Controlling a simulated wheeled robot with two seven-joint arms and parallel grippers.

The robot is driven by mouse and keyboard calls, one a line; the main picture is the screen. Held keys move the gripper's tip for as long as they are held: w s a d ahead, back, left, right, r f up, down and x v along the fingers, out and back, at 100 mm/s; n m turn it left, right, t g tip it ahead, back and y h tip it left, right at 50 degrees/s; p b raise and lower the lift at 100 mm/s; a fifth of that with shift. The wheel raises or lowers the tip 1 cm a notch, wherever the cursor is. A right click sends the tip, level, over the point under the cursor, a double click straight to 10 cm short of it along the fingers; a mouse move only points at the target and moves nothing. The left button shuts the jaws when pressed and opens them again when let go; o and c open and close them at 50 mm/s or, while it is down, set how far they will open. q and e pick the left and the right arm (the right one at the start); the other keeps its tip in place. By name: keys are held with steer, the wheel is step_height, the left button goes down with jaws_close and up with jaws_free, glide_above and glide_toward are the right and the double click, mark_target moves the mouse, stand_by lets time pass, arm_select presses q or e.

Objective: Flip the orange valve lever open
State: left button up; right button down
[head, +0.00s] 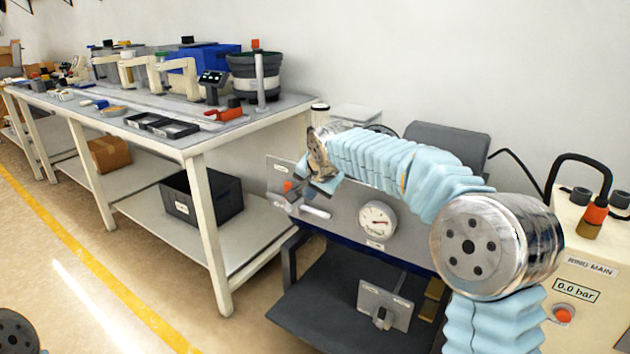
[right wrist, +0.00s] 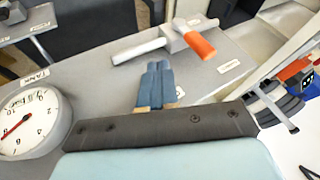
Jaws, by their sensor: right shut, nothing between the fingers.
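The orange valve lever (right wrist: 196,40) shows in the right wrist view, angled on a grey valve body (right wrist: 172,36) with a pale pipe stub (right wrist: 138,51). In the head view the lever (head: 288,186) is a small orange spot at the left end of the grey panel (head: 345,222). My right gripper (right wrist: 158,66) has its two blue fingers together with nothing between them. The fingertips appear just short of the valve, apart from the lever in the picture. In the head view the right gripper (head: 325,185) is beside the lever, partly hidden by its wrist. My left gripper is not in view.
A round pressure gauge (head: 377,221) sits on the panel; it also shows in the right wrist view (right wrist: 28,124). A white bench (head: 205,150) with feeders stands left of the panel. A ring main box (head: 590,270) reading 0.0 bar is at the right.

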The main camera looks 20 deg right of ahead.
steer(key=shift+w+a+f+p, duration=0.2)
steer(key=shift+w+a, duration=0.2)
steer(key=shift+w, duration=0.3)
steer(key=shift+w+a+f+p, duration=0.25)
steer(key=shift+w+a, duration=0.2)
steer(key=shift+w, duration=0.25)
steer(key=shift+w+a+f+p, duration=0.2)
steer(key=shift+w+a, duration=0.2)
steer(key=shift+w, duration=0.3)
steer(key=shift+s, duration=0.1)
